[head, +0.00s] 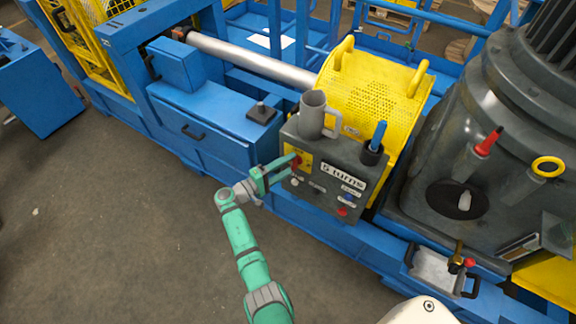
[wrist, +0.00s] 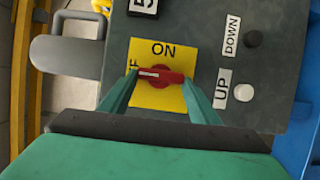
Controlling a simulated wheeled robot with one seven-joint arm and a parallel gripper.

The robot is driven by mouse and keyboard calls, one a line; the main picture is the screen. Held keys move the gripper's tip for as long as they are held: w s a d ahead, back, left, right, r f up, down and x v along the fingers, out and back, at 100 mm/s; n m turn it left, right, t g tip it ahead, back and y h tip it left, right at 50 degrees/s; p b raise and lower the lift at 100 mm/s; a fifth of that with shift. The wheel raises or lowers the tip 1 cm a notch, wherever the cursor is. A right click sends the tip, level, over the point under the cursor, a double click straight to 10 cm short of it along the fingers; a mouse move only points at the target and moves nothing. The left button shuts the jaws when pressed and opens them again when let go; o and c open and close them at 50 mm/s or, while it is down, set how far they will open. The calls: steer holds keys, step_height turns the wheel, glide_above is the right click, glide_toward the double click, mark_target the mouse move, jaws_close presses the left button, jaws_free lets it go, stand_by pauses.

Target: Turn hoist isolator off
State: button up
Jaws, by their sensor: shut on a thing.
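The hoist isolator is a red rotary knob (wrist: 160,76) on a yellow plate (wrist: 160,102). The plate is on a grey control box (head: 330,163) and carries the word ON, plus a second label mostly hidden by my left finger, with only an F-like end showing. My gripper (wrist: 160,84) is shut on the red knob, one green finger at each end of it. The knob lies crosswise in the wrist view, its white mark pointing left, toward the part-hidden label. In the head view my gripper (head: 293,168) reaches the box's left side.
UP (wrist: 222,88) and DOWN (wrist: 231,35) labels sit beside buttons near the knob. A yellow mesh guard (head: 370,92) is behind. The floor at left is clear.

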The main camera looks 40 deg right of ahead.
steer(key=o, duration=1)
steer(key=shift+o, duration=0.2)
steer(key=a, duration=1)
steer(key=shift+a, duration=0.4)
steer(key=shift+f, duration=0.1)
